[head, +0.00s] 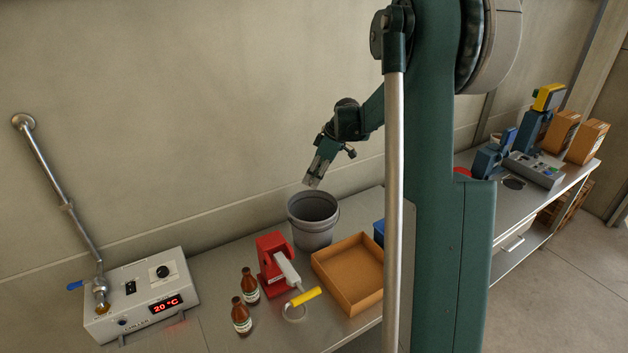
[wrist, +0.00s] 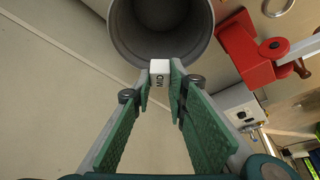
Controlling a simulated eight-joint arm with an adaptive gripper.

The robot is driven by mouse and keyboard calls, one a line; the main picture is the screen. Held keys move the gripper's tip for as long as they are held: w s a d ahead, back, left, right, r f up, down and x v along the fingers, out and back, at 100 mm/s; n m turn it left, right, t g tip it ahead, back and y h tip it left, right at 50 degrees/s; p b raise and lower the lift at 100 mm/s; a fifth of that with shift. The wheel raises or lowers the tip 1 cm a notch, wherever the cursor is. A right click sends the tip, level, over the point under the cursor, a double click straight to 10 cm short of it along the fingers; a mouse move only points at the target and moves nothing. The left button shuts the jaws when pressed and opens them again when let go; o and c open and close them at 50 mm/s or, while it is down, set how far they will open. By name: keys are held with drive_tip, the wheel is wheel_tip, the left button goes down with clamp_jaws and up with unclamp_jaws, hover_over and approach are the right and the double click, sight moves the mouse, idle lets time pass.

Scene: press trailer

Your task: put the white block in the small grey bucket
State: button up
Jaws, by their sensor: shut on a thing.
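My gripper (head: 314,182) is above the small grey bucket (head: 312,235), which stands on the bench near the wall and looks empty where I can see in. In the wrist view my gripper (wrist: 160,88) is shut on the white block (wrist: 160,68), which has dark lettering on its side. The block is held at the fingertips and overlaps the near rim of the grey bucket (wrist: 160,30) in that view. The block is too small to make out clearly in the head view.
A red press (head: 272,265) and an orange-brown tray (head: 350,272) stand beside the bucket. Two brown bottles (head: 243,300) stand in front of the press. A blue container (head: 379,232) shows partly behind my arm.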

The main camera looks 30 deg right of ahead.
drive_tip(key=shift+f, duration=0.15)
wheel_tip(320, 180, down, 11)
drive_tip(key=b, duration=0.3)
drive_tip(key=shift+b, duration=0.3)
idle(0.7)
drive_tip(key=o, duration=0.9)
drive_tip(key=shift+r, duration=0.25)
drive_tip(key=shift+r+p, duration=1.05)
drive_tip(key=shift+r, duration=2.4)
